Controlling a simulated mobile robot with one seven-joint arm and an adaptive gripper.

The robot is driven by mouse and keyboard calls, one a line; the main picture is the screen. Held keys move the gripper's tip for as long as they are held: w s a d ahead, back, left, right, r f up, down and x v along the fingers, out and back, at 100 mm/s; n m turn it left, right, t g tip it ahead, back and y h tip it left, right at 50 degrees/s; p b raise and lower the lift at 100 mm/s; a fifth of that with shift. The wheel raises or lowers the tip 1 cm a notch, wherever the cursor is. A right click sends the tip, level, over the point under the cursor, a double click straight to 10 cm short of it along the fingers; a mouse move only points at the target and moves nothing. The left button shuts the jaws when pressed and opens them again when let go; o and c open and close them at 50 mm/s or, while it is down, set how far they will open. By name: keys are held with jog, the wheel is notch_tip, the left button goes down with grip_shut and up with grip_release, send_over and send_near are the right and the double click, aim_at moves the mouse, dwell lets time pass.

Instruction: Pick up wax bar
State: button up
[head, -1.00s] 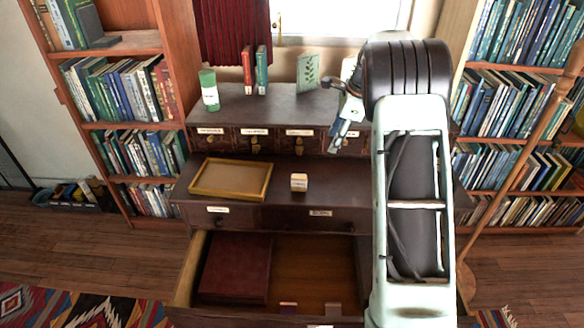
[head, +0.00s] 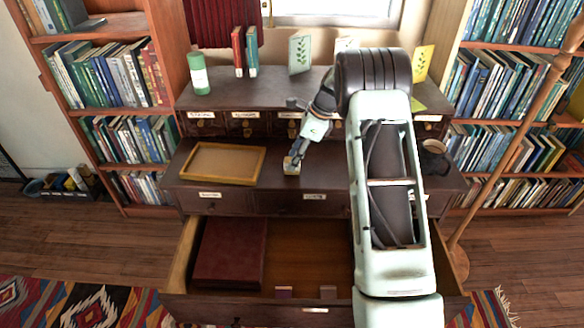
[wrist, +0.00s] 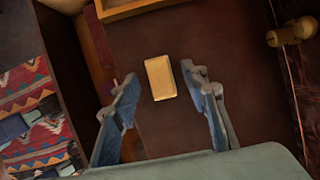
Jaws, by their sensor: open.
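The wax bar, seen as a small pale yellow block (head: 290,167), rests on the dark desk ledge right of the wooden tray. In the wrist view its top face (wrist: 160,78) shows between the fingertips, with a gap on each side. My gripper (wrist: 161,75) is open and points down at the block. In the head view my gripper (head: 297,156) is just above and beside the block, partly covering it. I cannot tell how far the fingertips are above the ledge.
The shallow wooden tray (head: 190,178) lies left of the block. Below, an open drawer (head: 178,262) holds a dark red book (head: 230,250) and small items. A green-labelled bottle (head: 198,74), books and cards stand on the upper shelf. A mug (head: 434,157) is at right.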

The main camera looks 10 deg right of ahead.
jog(key=shift+x, duration=1.05)
grip_shut()
jog(key=shift+d, duration=0.1)
jog(key=shift+r, duration=0.15)
jog(key=shift+r, duration=0.25)
notch_tip(320, 180, up, 2)
jog(key=shift+r, duration=0.15)
jog(key=s+d+r+p, duration=0.1)
jog(key=s+d+r, duration=0.1)
jog(key=s+r, duration=0.8)
jog(key=shift+s, duration=1.9)
